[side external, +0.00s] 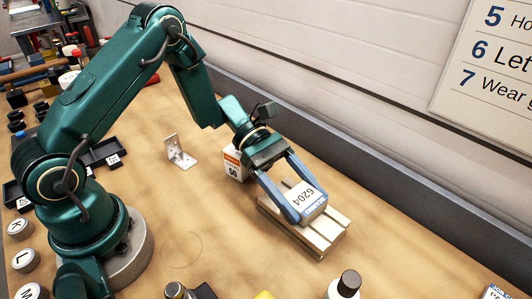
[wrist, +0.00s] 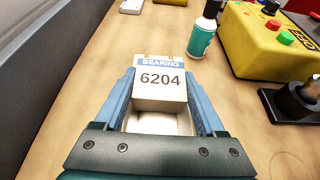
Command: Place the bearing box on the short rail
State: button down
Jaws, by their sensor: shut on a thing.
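The bearing box (side external: 307,196) is white with a blue band and the number 6204. It also shows upright-reading in the wrist view (wrist: 160,90). My gripper (side external: 309,211) has its two blue fingers shut on the sides of the box. In the wrist view the box covers nearly all of the wood.
A small orange-and-white carton (side external: 234,164) stands behind my gripper, near a metal angle bracket (side external: 180,152). A teal bottle (wrist: 203,32) and a yellow control box (wrist: 268,45) stand on the bench. A grey ledge (side external: 380,190) runs along the wall. Bench around the wood is mostly clear.

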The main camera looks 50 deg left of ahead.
jog(key=shift+f, duration=0.1)
grip_release()
jog(key=shift+a+r, duration=0.25)
jog(key=v, duration=1)
jog(key=s+a+r+m+t+y, duration=0.1)
jog(key=s+r+m+t+y, duration=0.1)
jog(key=s+m+y, duration=0.4)
jog(key=s+a+r+m+t+y, duration=0.1)
jog(key=s+r+m+t+y, duration=0.2)
jog(key=m, duration=0.9)
jog(key=s+r+y, duration=0.2)
jog(key=s+y, duration=0.2)
jog(key=shift+s+a+r+t, duration=0.25)
jog(key=shift+s+r+t, duration=0.05)
jog(key=shift+s+r, duration=0.05)
